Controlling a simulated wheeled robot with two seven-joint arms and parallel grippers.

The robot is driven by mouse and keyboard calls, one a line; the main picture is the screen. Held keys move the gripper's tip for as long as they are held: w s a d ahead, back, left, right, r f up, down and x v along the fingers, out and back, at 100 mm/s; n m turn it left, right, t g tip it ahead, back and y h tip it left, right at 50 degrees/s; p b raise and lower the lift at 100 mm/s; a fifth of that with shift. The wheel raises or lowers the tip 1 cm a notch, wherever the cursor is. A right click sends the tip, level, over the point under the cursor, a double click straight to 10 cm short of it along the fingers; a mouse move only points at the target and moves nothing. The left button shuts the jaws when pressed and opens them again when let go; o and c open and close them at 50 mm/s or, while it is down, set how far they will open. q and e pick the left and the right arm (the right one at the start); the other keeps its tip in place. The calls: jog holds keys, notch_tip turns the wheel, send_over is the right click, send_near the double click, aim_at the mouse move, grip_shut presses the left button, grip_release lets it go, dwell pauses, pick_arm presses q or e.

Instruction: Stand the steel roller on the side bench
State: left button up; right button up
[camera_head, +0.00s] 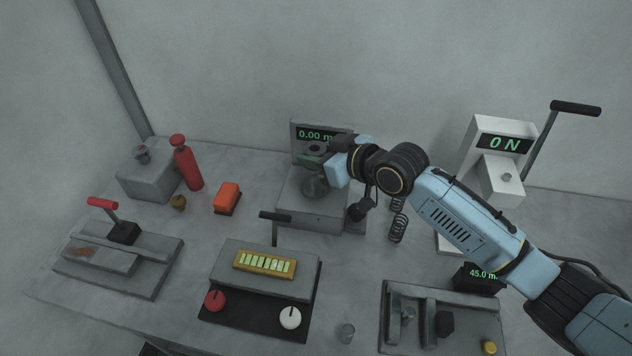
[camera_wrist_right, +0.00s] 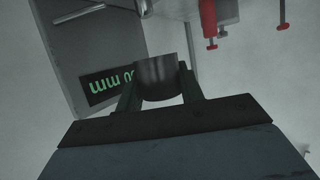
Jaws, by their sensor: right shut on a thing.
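My right gripper (camera_head: 322,160) is above the grey block of the 0.00 mm gauge, at the back middle of the bench in the head view. It is shut on a dark grey metal cylinder, which looks like the steel roller (camera_wrist_right: 156,76). In the wrist view the roller sits between the two fingertips (camera_wrist_right: 158,88), with its upper part showing beyond them. In the head view the gripper and arm partly cover it. I cannot tell whether it touches the metal piece (camera_head: 313,183) below. My left gripper is not in view.
The gauge display (camera_head: 313,134) stands close behind the gripper. A red bottle (camera_head: 187,163) and an orange block (camera_head: 227,197) stand left. A white 0 N press (camera_head: 495,165) stands right.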

aim_at(317, 178)
notch_tip(317, 178, down, 7)
jog(key=shift+f+b, duration=0.1)
jog(key=shift+b, duration=0.35)
jog(key=o, duration=1)
jog(key=shift+f, duration=0.15)
